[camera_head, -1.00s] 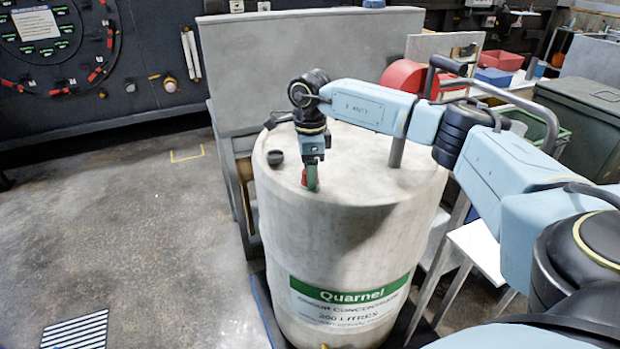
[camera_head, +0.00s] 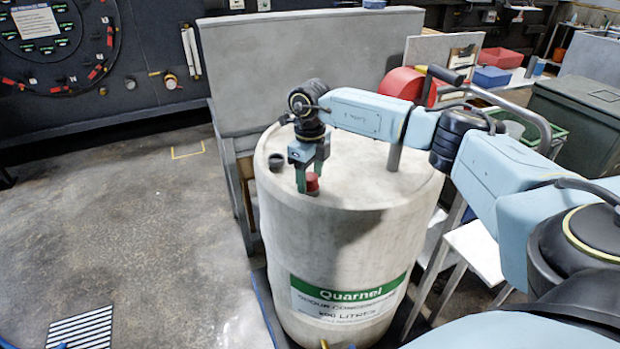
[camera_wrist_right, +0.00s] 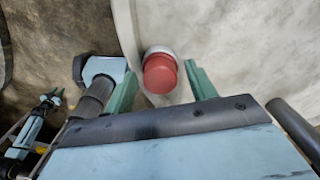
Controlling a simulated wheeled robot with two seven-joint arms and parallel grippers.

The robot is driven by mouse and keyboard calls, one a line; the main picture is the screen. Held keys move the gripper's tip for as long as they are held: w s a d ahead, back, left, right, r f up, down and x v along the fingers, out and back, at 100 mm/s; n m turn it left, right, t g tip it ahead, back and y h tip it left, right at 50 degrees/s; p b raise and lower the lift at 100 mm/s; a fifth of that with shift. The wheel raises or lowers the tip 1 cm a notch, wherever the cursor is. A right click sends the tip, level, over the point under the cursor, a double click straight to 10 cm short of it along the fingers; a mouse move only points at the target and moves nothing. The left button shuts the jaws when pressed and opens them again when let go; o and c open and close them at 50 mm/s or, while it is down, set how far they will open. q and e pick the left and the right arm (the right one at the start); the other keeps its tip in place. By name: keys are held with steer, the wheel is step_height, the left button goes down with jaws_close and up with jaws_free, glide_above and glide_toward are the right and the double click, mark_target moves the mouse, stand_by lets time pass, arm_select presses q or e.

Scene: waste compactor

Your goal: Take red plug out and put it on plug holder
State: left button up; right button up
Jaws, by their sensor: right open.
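The red plug (camera_head: 312,183) sits upright at the near left part of the pale drum's top (camera_head: 350,165). In the right wrist view the red plug (camera_wrist_right: 160,73) has a pale collar at its base. My right gripper (camera_head: 309,181) is open and points down at the plug. In the wrist view, the green fingers of the right gripper (camera_wrist_right: 161,70) stand on either side of the plug with gaps, not clamped on it. A small dark cup (camera_head: 276,161) stands at the left of the drum top; I cannot tell whether it is the plug holder.
A grey pipe (camera_head: 395,150) rises from the drum top under my right forearm. A grey panel (camera_head: 300,60) stands behind the drum. A red reel (camera_head: 405,80) is behind my arm. Open floor (camera_head: 120,230) lies to the left.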

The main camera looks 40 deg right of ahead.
steer(key=m+p, duration=0.1)
steer(key=m, duration=0.1)
steer(key=shift+r+m, duration=0.1)
steer(key=shift+m, duration=0.2)
steer(key=m+p, duration=0.1)
steer(key=m, duration=0.2)
steer(key=shift+r+p, duration=0.1)
steer(key=shift+p, duration=0.2)
steer(key=shift+m+p, duration=0.45)
steer(key=shift+m, duration=0.65)
steer(key=m+p, duration=0.2)
steer(key=m, duration=0.1)
steer(key=shift+m+p, duration=0.45)
steer(key=shift+m, duration=0.65)
steer(key=c, duration=1.1)
steer(key=n, duration=0.1)
steer(key=n+b, duration=0.1)
steer(key=n, duration=0.1)
steer(key=shift+f, duration=0.25)
steer(key=shift+n, duration=1.1)
